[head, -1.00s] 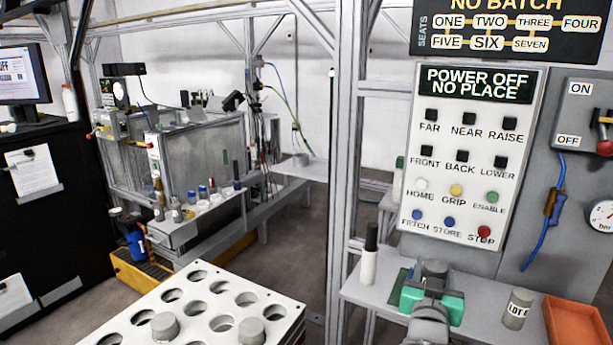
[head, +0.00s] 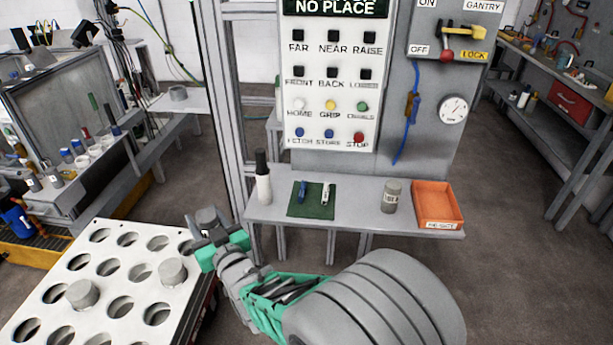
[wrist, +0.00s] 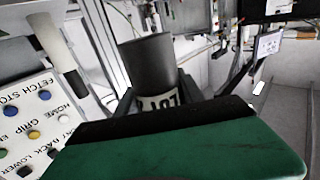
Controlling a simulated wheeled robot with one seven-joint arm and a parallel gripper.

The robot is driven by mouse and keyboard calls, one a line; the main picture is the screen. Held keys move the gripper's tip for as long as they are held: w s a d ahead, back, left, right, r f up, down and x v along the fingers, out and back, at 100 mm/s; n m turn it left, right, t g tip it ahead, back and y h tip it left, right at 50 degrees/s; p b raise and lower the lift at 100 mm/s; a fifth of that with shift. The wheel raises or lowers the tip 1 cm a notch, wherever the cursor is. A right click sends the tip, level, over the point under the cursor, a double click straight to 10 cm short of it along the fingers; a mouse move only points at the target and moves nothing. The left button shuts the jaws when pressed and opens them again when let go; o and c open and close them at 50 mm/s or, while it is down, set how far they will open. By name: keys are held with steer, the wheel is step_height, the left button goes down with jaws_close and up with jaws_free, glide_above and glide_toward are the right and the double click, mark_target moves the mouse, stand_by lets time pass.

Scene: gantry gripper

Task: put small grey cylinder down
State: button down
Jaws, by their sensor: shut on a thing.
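The small grey cylinder (head: 207,214) is in my gripper (head: 210,232), at the picture's left of the shelf and by the back right corner of the white holed plate (head: 110,232). In the wrist view the cylinder (wrist: 150,58) stands up between the jaws, with a white label (wrist: 158,101) low on its side. The cylinder is in the air. Whether it is directly over the plate is hard to tell.
Two other grey cylinders (head: 82,294) sit in holes of the plate; other holes are empty. The grey shelf (head: 350,212) carries a black-capped white bottle (head: 263,185), a green mat (head: 311,199), a labelled grey cylinder (head: 392,196) and an orange tray (head: 437,202). A button panel (head: 331,85) stands behind.

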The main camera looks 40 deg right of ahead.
steer(key=s+d+r+m+g+h+b, duration=0.15)
steer(key=s+d+m+h, duration=0.35)
steer(key=d, duration=0.8)
steer(key=s+d+r+m+g+h+b, duration=0.1)
steer(key=s+d+r+m+g+h, duration=0.3)
steer(key=d, duration=0.9)
steer(key=s+d+r+g+h+b, duration=0.15)
steer(key=s+d+h, duration=0.25)
steer(key=s+d, duration=0.5)
steer(key=b, duration=0.7)
glide_above(355, 203)
steer(key=shift+m, duration=0.3)
step_height(355, 203, down, 12)
steer(key=shift+s+a+f, duration=0.1)
steer(key=shift+f, duration=0.15)
steer(key=shift+f+b, duration=1)
steer(key=shift+f, duration=0.55)
steer(key=shift+f, duration=0.15)
steer(key=c, duration=0.7)
jaws_free()
